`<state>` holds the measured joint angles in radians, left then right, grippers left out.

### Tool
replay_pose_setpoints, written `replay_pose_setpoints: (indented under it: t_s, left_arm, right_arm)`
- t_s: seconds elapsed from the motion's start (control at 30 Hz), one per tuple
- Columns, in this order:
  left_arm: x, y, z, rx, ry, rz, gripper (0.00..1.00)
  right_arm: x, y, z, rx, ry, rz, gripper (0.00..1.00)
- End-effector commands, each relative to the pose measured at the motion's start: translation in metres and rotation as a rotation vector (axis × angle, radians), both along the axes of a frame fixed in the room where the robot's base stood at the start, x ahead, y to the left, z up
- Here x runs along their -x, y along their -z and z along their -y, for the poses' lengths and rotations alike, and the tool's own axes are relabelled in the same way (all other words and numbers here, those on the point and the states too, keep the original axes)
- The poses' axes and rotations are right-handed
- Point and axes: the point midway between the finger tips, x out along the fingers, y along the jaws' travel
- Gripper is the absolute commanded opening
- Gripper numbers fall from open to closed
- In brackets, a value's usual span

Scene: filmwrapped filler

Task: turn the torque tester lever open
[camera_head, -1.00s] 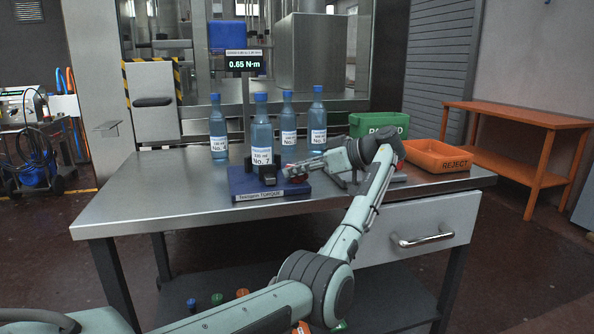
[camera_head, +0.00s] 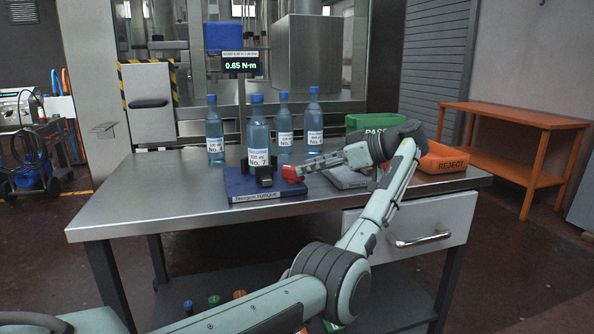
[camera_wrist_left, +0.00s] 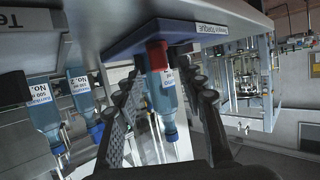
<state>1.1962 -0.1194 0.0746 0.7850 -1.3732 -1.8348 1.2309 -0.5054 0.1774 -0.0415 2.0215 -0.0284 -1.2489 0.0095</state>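The torque tester is a dark blue base (camera_head: 250,188) on the steel table, with bottle No. 7 (camera_head: 257,130) upright on it. Its red lever end (camera_head: 292,173) sticks out at the base's right side. My left gripper (camera_head: 303,167) comes in from the right, at the red lever end. In the left wrist view its two fingers (camera_wrist_left: 163,72) are spread apart, with the red lever end (camera_wrist_left: 157,55) between or just beyond their tips. I cannot tell whether they touch it. The bottle (camera_wrist_left: 163,95) shows behind it. My right gripper is not in view.
A display (camera_head: 242,65) above the tester reads 0.65 N·m. Several blue-capped bottles (camera_head: 214,135) stand behind it. A green PASS bin (camera_head: 360,122) and an orange REJECT bin (camera_head: 440,160) stand at the right. The table's front left (camera_head: 150,205) is clear.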

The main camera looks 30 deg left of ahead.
Motion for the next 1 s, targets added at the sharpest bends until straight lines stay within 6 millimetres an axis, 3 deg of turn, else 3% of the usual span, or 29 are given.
replay_pose_setpoints:
  t_s: [0.1, 0.33, 1.0]
  left_arm:
    - [-0.003, -0.011, 0.024, 0.001, 0.003, 0.0, 0.4]
    - [-0.005, -0.022, 0.053, 0.001, 0.0, -0.001, 0.4]
    - [-0.005, -0.025, 0.059, 0.001, -0.001, 0.0, 0.4]
  right_arm:
    - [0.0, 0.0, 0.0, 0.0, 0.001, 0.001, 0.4]
    - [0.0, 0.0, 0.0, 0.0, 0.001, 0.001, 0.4]
    - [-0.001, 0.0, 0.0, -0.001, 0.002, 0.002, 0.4]
